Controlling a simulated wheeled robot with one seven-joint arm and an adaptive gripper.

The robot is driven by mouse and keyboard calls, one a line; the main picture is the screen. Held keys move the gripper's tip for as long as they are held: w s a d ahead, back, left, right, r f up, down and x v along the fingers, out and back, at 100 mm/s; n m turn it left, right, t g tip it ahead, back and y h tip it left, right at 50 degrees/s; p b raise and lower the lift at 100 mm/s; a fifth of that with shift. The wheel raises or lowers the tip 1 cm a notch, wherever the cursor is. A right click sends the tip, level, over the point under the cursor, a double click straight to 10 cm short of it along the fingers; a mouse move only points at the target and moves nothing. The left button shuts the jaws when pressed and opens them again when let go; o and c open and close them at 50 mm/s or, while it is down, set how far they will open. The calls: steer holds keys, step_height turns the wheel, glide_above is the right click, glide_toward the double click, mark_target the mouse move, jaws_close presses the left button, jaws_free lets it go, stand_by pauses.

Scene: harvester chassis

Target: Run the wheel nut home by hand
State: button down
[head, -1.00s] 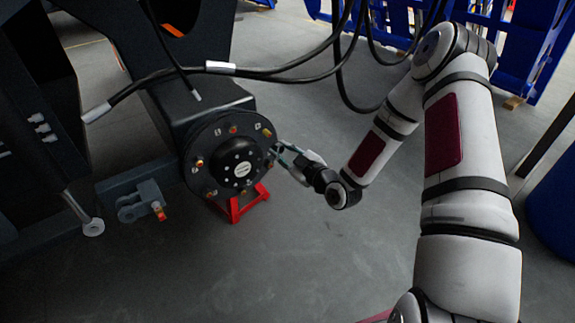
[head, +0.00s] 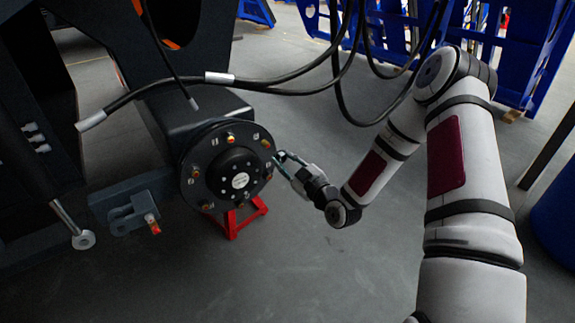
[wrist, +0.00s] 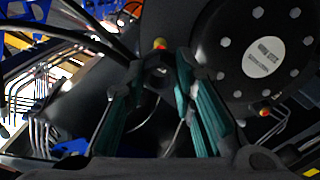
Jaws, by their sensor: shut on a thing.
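The wheel hub (head: 212,183) is a dark round flange with a raised centre cap (head: 240,180) and a ring of studs with coloured tips. My gripper (head: 278,157) is at the hub's right rim in the head view. In the wrist view my gripper (wrist: 160,75) has its two green-sided fingers closed around a dark wheel nut (wrist: 156,77). A stud with a red and yellow tip (wrist: 160,44) shows just beyond the nut. The nut appears in line with this stud; I cannot tell whether it is threaded on. In the head view the nut is too small to make out.
A red stand (head: 236,222) is under the hub. Black hoses (head: 290,90) hang above it. A bracket (head: 132,214) juts out at the left. Blue racks (head: 500,60) stand behind. The grey floor (head: 270,275) in front is clear.

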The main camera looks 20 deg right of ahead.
mark_target(268, 146)
steer(key=shift+b+x, duration=0.6)
steer(key=shift+x, duration=1.8)
steer(key=shift+b+x, duration=0.85)
steer(key=shift+x, duration=0.75)
steer(key=shift+s+f+b, duration=0.15)
steer(key=shift+f+b, duration=0.05)
steer(key=shift+b, duration=0.35)
steer(key=shift+r, duration=0.1)
steer(key=shift+d, duration=0.1)
steer(key=m, duration=0.5)
steer(key=shift+m, duration=0.3)
steer(key=m, duration=0.6)
steer(key=shift+w+r+m, duration=0.1)
steer(key=shift+w+m, duration=0.15)
steer(key=shift+m, duration=0.05)
